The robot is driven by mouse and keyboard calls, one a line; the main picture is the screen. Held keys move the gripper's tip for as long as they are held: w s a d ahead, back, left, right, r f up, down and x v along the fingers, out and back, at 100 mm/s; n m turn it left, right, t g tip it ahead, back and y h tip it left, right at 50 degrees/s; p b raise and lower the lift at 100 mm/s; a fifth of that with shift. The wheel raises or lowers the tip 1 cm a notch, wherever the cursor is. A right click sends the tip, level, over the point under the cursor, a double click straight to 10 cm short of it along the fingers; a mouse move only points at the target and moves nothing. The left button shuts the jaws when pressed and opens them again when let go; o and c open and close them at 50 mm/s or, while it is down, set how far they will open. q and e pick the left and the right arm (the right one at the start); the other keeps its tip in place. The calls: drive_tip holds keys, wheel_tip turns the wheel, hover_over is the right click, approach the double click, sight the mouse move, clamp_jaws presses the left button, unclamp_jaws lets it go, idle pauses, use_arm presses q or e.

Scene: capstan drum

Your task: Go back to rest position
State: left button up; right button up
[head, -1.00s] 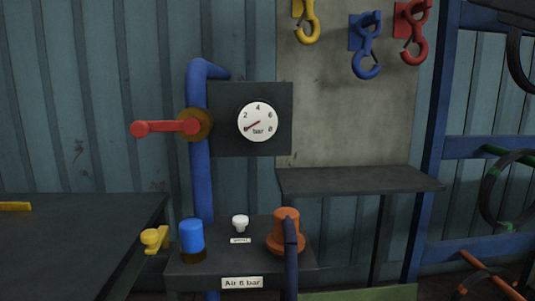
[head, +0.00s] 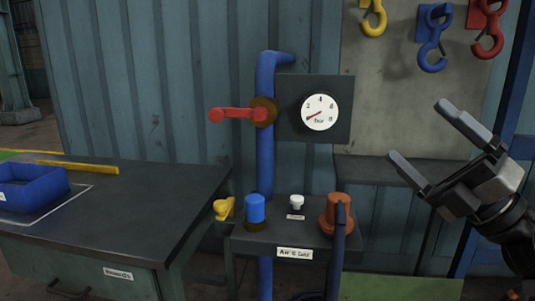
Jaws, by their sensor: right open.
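My right gripper (head: 422,132) is at the right of the head view, raised in front of the wall shelf. Its two grey fingers are spread apart with nothing between them. It points up and to the left. My left gripper is not in the view. A pressure gauge (head: 320,112) on a dark panel has its needle near the low end of the scale. A red lever (head: 237,114) on the blue pipe (head: 265,160) lies level, pointing left.
A small stand labelled Air 6 bar (head: 294,254) carries a blue cylinder (head: 255,208), a white knob (head: 297,202) and an orange fitting (head: 336,212). A dark workbench (head: 150,195) with a blue tray (head: 48,188) stands at left. Coloured hooks (head: 432,40) hang above the shelf (head: 385,170).

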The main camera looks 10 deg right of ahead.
drive_tip(key=a+f+m+h+p, duration=0.35)
drive_tip(key=f+m+h, duration=1.05)
drive_tip(key=f+m, duration=1.05)
drive_tip(key=s+a+f+m+g, duration=0.2)
drive_tip(key=s+a+f+g, duration=0.2)
drive_tip(key=f, duration=0.4)
drive_tip(key=s+a+f+m+g+y, duration=0.1)
drive_tip(key=s+a+f+g, duration=0.3)
drive_tip(key=s+a+f, duration=0.3)
drive_tip(key=shift+s+f+m, duration=0.35)
drive_tip(key=shift+s+f, duration=0.05)
drive_tip(key=shift+s, duration=0.45)
drive_tip(key=shift+d+y, duration=0.1)
drive_tip(key=shift+y, duration=0.2)
